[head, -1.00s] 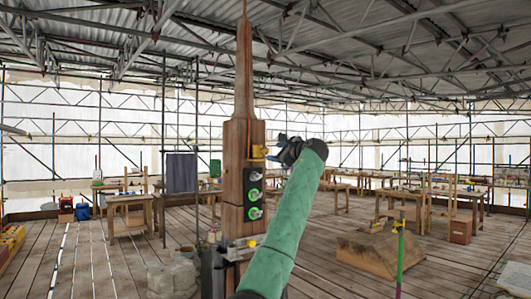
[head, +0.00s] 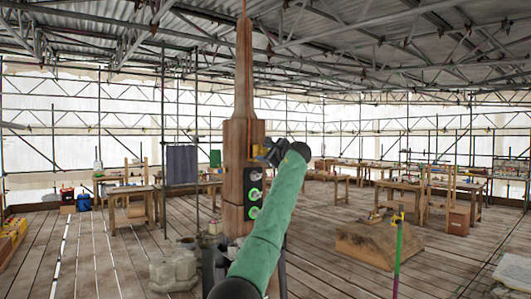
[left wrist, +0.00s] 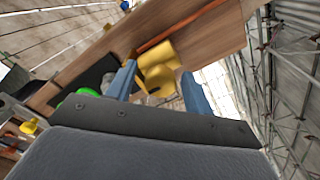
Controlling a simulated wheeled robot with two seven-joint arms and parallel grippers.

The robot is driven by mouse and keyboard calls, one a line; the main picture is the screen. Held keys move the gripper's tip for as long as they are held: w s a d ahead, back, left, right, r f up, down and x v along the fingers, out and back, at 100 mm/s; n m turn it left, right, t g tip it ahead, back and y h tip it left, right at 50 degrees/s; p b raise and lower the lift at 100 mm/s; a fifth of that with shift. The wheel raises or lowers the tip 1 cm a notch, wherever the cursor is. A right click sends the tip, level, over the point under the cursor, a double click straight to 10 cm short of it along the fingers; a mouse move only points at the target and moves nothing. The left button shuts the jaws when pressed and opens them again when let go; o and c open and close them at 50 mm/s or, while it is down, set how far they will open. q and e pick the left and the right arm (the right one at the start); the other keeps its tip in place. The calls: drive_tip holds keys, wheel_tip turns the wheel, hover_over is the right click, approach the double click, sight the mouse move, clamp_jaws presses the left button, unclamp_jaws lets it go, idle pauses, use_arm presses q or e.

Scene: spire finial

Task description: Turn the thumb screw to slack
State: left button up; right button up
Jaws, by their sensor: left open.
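The wooden spire finial (head: 240,130) stands upright in the middle of the head view. The yellow thumb screw (left wrist: 158,72) is on its wooden face in the left wrist view, beside an orange strip. My left gripper (head: 264,152) is at the right side of the spire, at the screw's height. In the left wrist view its two blue fingers (left wrist: 160,88) are open, one on each side of the screw. I cannot tell whether either finger touches it. In the head view the gripper largely hides the screw. My right gripper is not in view.
Below the screw, a black panel (head: 249,194) with green-ringed knobs is on the spire. A wooden block (head: 380,245) lies on the floor at right, behind a green post (head: 399,255). Workbenches line the back.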

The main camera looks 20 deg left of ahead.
use_arm(q)
drive_tip(key=c, duration=1)
